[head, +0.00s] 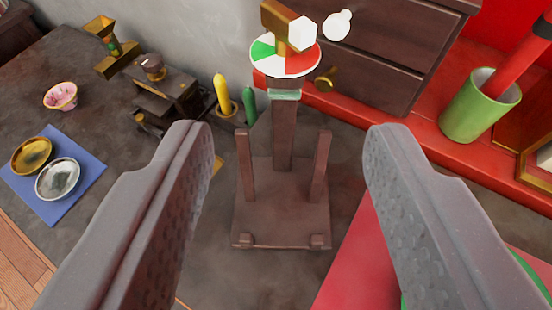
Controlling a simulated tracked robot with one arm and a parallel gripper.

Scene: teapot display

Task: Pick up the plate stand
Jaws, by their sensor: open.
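A dark brown wooden plate stand (283,200) stands upright on the dark surface in the middle of the head view. It has a flat base, two short front uprights and a taller back post. The stand holds no plate. My gripper (290,140) is open, with one grey finger on each side of the stand in the picture. The fingers look closer to the camera than the stand, and nothing is between them in their grip. I cannot tell whether the disc above the post touches it.
A green, white and red disc (268,65) shows above the post. Yellow and green candles (222,97) are behind left. A dark wooden drawer unit (372,65) and a green cup (478,108) are behind right. A red mat (350,265) lies at front right. A blue cloth (50,205) with dishes lies left.

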